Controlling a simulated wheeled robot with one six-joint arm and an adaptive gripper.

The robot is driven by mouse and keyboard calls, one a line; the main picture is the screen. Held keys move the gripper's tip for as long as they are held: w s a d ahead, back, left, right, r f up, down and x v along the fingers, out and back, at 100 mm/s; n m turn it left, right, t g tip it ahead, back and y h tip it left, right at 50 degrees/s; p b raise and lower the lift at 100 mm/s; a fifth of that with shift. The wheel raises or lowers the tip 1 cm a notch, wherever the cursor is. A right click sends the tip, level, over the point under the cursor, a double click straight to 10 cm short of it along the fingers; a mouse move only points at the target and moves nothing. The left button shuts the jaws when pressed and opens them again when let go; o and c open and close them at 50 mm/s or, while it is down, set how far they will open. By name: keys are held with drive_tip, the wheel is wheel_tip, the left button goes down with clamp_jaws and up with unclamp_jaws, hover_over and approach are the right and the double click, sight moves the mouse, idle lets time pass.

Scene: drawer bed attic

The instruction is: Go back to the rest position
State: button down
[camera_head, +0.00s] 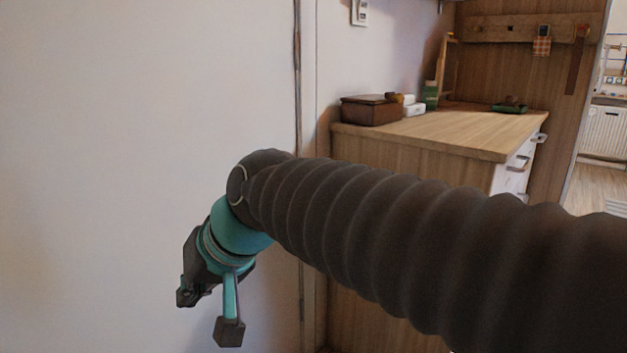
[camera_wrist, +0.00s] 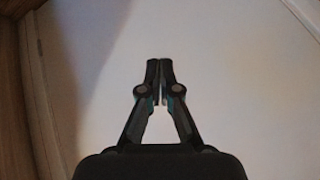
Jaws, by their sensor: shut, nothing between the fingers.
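My gripper (camera_head: 186,296) hangs at the end of my arm in the head view, pointing down and to the left in front of a plain white wall panel (camera_head: 150,130). In the wrist view my gripper (camera_wrist: 160,68) has its two dark fingers together at the tips, with nothing between them. Behind the fingers the wrist view shows a pale, bare surface (camera_wrist: 225,70). My arm crosses the head view from the lower right and hides part of the cabinet front.
A wooden cabinet (camera_head: 450,128) stands at the right behind my arm. On it are a brown box (camera_head: 370,109), a green bottle (camera_head: 430,95) and a dark green tray (camera_head: 509,108). A drawer (camera_head: 518,168) shows on its right side. Open floor (camera_head: 590,185) shows at far right.

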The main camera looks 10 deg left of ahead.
drive_tip(key=d+f+m+t+h+p, duration=0.1)
drive_tip(key=d+f+h+p, duration=0.15)
drive_tip(key=d, duration=0.85)
drive_tip(key=d+f+m+t+h+p, duration=0.15)
drive_tip(key=d+f, duration=0.25)
drive_tip(key=d, duration=0.7)
drive_tip(key=s+d+r+m+h+p, duration=0.1)
drive_tip(key=s+d+m+h+p, duration=0.2)
drive_tip(key=d, duration=1.1)
drive_tip(key=shift+s+d+t+p, duration=0.3)
drive_tip(key=shift+s+t, duration=0.15)
drive_tip(key=shift+s, duration=0.2)
drive_tip(key=c, duration=1.7)
unclamp_jaws()
drive_tip(key=shift+d+r+m, duration=0.2)
drive_tip(key=shift+m, duration=0.15)
drive_tip(key=o, duration=0.4)
drive_tip(key=shift+d, duration=0.1)
